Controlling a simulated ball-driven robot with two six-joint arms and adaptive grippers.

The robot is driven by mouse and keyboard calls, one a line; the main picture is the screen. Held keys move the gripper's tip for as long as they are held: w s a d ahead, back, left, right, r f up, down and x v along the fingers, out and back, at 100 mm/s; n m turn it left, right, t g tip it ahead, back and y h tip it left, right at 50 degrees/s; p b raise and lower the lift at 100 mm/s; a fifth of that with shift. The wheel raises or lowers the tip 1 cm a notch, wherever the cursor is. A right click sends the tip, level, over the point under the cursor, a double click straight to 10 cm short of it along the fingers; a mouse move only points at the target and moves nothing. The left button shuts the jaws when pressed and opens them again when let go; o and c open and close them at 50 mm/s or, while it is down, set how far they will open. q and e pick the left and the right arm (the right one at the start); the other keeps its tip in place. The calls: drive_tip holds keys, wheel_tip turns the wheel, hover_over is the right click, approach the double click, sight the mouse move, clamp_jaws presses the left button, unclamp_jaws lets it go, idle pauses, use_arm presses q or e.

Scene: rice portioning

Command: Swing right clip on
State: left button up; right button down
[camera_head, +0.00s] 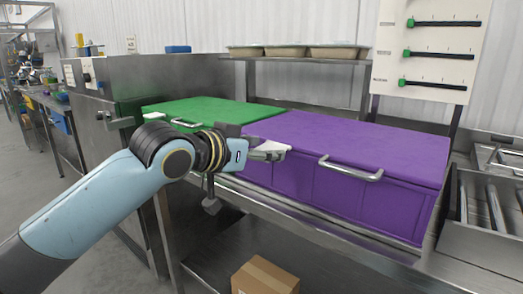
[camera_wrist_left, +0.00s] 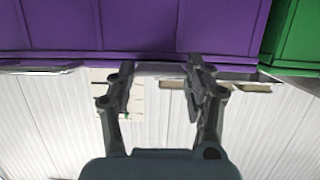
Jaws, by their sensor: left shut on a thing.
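My left gripper (camera_head: 268,152) is at the front left edge of the purple lid (camera_head: 350,140), near the seam with the green lid (camera_head: 205,112). It is shut on a small pale piece (camera_head: 275,146); I cannot tell for sure whether this is the clip. In the left wrist view the two fingers (camera_wrist_left: 162,68) stand apart with a pale strip between their tips, against the purple bin front (camera_wrist_left: 90,25). The fingers partly hide what is held. A small grey piece (camera_head: 211,205) hangs below my wrist. My right gripper is not in view.
A metal handle (camera_head: 350,170) sticks out from the purple lid, right of my gripper. A steel counter edge (camera_head: 330,235) runs below the bins. A cardboard box (camera_head: 265,276) is on the lower shelf. Covered trays (camera_head: 290,51) stand on the shelf behind. Rollers (camera_head: 495,205) are at right.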

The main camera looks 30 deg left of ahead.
use_arm(q)
drive_tip(key=w+f, duration=0.3)
drive_tip(key=shift+w+d, duration=0.15)
drive_tip(key=shift+d, duration=0.05)
idle(0.8)
drive_tip(key=shift+w, duration=0.1)
drive_tip(key=shift+o, duration=0.7)
drive_tip(key=shift+w+f+b, duration=0.2)
drive_tip(key=shift+w+b, duration=0.2)
drive_tip(key=shift+w, duration=0.05)
drive_tip(key=o, duration=0.3)
drive_tip(key=shift+w+f, duration=0.15)
drive_tip(key=shift+w, duration=0.3)
drive_tip(key=shift+o, duration=0.8)
drive_tip(key=shift+w, duration=0.2)
drive_tip(key=shift+w+d+f+b, duration=0.1)
drive_tip(key=shift+w+b, duration=0.1)
drive_tip(key=shift+b, duration=0.1)
